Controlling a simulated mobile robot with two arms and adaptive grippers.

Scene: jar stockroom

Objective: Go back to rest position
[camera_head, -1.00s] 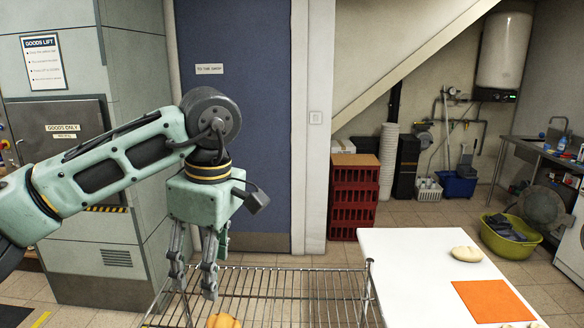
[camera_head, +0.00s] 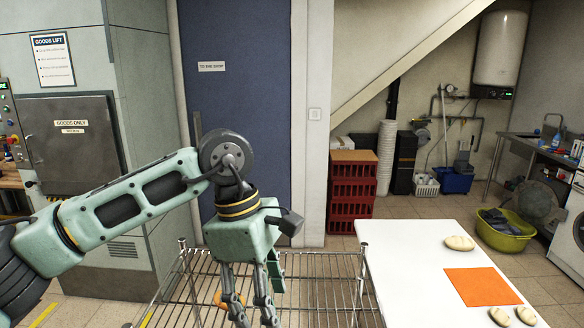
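My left gripper (camera_head: 254,308) hangs fingers-down over the wire rack (camera_head: 310,278), at the end of my arm coming in from the left. Its fingers are spread apart and I see nothing between them. A round orange item (camera_head: 219,300) shows partly behind the left finger; it looks to lie on the rack, and most of it is hidden. My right gripper is not in view.
A white table (camera_head: 400,260) at the right bears an orange mat (camera_head: 482,287) and several pale bread-like pieces, one (camera_head: 459,243) near the back. Red crates (camera_head: 352,190) and a green tub (camera_head: 506,238) stand on the floor behind.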

